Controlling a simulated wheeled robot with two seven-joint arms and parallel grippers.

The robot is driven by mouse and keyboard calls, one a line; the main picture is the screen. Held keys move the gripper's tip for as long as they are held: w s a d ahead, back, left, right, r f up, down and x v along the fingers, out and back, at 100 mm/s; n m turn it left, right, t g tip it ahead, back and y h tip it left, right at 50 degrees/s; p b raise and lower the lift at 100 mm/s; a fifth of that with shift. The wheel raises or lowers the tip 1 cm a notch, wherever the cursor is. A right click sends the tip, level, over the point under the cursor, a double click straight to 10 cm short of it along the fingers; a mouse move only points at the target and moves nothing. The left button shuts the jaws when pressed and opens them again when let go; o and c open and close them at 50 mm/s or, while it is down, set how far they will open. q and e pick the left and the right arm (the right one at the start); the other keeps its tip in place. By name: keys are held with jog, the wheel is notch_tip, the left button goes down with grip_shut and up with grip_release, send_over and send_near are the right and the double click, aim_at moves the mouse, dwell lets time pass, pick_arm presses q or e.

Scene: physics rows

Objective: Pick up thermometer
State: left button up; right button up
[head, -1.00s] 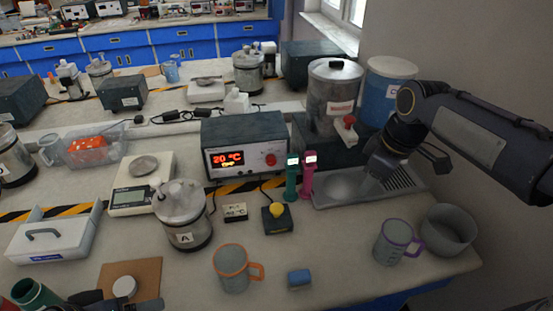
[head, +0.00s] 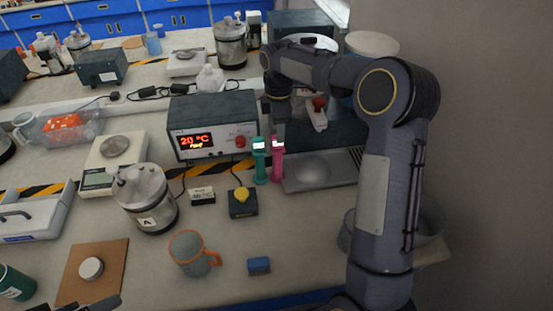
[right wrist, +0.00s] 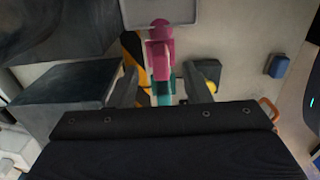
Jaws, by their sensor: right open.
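Two upright handheld devices with small lit displays, which look like thermometers, stand side by side: a teal one (head: 260,161) and a pink one (head: 277,160). I see no contact. Part of my left gripper (head: 98,304) shows at the bottom left edge; its jaws are unclear.
The box reading 20 °C (head: 214,128) stands close on the left. A sink tray (head: 318,176) lies to the right. A yellow-knobbed switch (head: 243,203), orange-rimmed mug (head: 190,253), blue block (head: 259,265) and steel canister A (head: 146,198) stand nearer me.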

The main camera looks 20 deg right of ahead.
jog(key=shift+a+f, duration=0.1)
jog(key=shift+f, duration=1.75)
grip_shut()
